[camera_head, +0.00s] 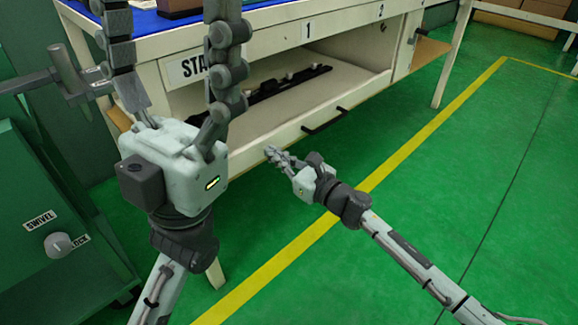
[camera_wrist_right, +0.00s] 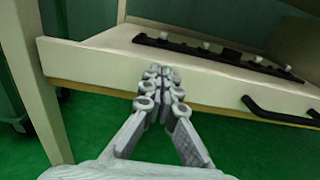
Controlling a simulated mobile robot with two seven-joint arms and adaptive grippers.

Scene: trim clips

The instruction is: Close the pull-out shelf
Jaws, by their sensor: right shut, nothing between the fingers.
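The pull-out shelf (camera_head: 285,128) is a cream tray under the workbench, standing out with its top surface showing. Its front panel carries a black bar handle (camera_head: 325,121). In the right wrist view the shelf front (camera_wrist_right: 95,66) runs across the picture, with the handle (camera_wrist_right: 280,112) at the right. My right gripper (camera_head: 273,153) is shut and empty, its fingertips close in front of the panel, left of the handle. In the wrist view the fingertips (camera_wrist_right: 160,72) overlap the panel; contact cannot be told. My left gripper (camera_head: 168,14) is open, its fingers spread in front of the bench's left end.
A black rail with white knobs (camera_head: 290,80) lies on the shelf. The workbench (camera_head: 278,35) has panels marked 1 and 2, and another handle (camera_head: 415,36) at the right. A green cabinet (camera_head: 50,215) stands at the left. Green floor (camera_head: 460,170) with yellow lines is clear in front.

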